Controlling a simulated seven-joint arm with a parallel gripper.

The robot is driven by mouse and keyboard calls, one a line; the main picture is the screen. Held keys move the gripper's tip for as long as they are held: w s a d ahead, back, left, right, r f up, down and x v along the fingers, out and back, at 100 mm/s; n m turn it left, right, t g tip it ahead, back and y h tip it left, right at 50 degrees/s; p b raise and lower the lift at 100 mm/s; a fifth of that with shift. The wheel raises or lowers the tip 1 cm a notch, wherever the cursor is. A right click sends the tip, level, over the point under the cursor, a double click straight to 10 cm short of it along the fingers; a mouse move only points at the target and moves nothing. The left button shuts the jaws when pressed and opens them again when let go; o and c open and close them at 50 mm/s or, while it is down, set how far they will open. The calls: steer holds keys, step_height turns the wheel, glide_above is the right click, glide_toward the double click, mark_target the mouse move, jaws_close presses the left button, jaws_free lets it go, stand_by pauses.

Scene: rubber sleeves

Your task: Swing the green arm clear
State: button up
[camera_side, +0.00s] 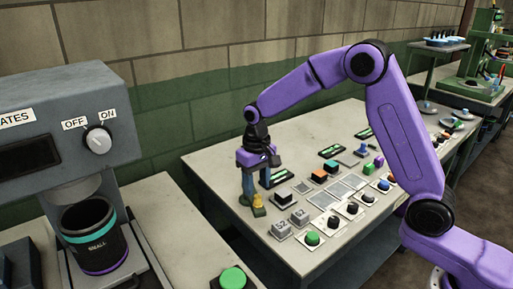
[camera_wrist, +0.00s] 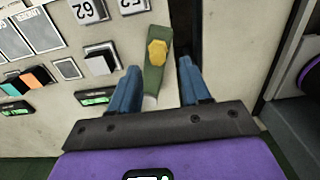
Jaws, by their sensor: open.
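The green arm is a flat green bar with a yellow knob on top. In the wrist view the green arm (camera_wrist: 152,80) lies between the two blue fingers of my gripper (camera_wrist: 160,68), with a visible gap on each side. Its yellow knob (camera_wrist: 157,52) is just beyond the fingertips. In the side view the green arm (camera_side: 259,212) is at the left edge of the panel table, directly below my gripper (camera_side: 256,195). My gripper is open, pointing down, and the fingers partly cover the bar. I cannot tell how far the fingertips are above the table.
The panel table (camera_side: 222,158) carries several buttons, blocks and displays right of the green arm. Grey number blocks (camera_side: 280,230) and a black-and-white switch (camera_side: 283,197) are close by. A grey machine (camera_side: 60,110) with a dark cup (camera_side: 92,240) stands left, across a gap.

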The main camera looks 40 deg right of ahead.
step_height(320, 180, up, 13)
stand_by(0.3)
steer(key=shift+s+f, duration=0.1)
steer(key=shift+f, duration=0.05)
steer(key=s+f+n, duration=0.2)
steer(key=s+n, duration=0.4)
steer(key=s, duration=1)
steer(key=s+d+f+n, duration=0.2)
steer(key=s+d+n, duration=0.1)
steer(key=s, duration=0.6)
steer(key=s+d+f+n, duration=0.3)
steer(key=s+d, duration=0.1)
steer(key=s, duration=0.5)
steer(key=shift+s+d+n, duration=0.2)
steer(key=shift+s+n, duration=0.1)
